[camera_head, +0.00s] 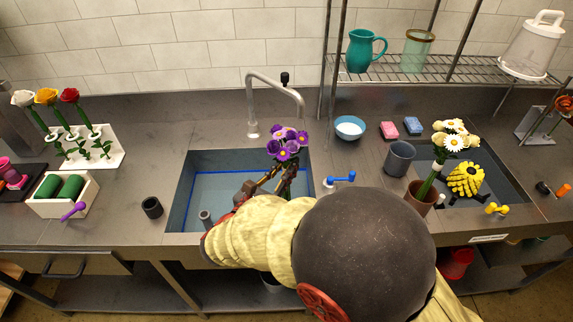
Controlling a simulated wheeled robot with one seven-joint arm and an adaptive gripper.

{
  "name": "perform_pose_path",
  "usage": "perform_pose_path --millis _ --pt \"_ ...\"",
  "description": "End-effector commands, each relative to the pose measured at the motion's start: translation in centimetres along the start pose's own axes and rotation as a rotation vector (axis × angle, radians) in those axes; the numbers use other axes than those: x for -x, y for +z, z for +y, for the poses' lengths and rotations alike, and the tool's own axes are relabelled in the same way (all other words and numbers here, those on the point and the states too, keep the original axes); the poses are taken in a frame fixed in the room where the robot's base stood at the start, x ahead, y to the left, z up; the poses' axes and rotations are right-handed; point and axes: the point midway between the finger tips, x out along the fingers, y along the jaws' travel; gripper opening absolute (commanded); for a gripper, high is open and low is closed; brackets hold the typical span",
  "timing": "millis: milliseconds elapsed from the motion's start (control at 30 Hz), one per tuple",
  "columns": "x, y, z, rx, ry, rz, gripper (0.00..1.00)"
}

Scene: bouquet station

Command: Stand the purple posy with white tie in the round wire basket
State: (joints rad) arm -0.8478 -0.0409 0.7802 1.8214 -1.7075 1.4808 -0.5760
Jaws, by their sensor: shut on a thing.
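The purple posy (288,142) shows purple blooms above the left sink basin, with the blooms upward. My gripper (272,182) is shut on it below the blooms. The gripper and arm hide most of the stems, and I cannot make out the white tie. I cannot make out a round wire basket; my arm covers part of the counter and the basin's front right.
The left basin (200,183) has a tap (252,105) behind it. A blue bowl (349,127), a grey cup (399,157) and a brown pot (422,197) with white flowers stand to the right. A dark cup (152,207) stands left. A wire shelf (465,73) hangs behind.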

Motion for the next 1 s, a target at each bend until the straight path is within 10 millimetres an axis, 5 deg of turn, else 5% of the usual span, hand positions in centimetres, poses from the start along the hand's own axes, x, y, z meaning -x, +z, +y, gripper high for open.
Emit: perform_pose_path --millis 1000 --pt "0.0 -6.8 0.1 -0.002 0.0 -0.001 0.0"
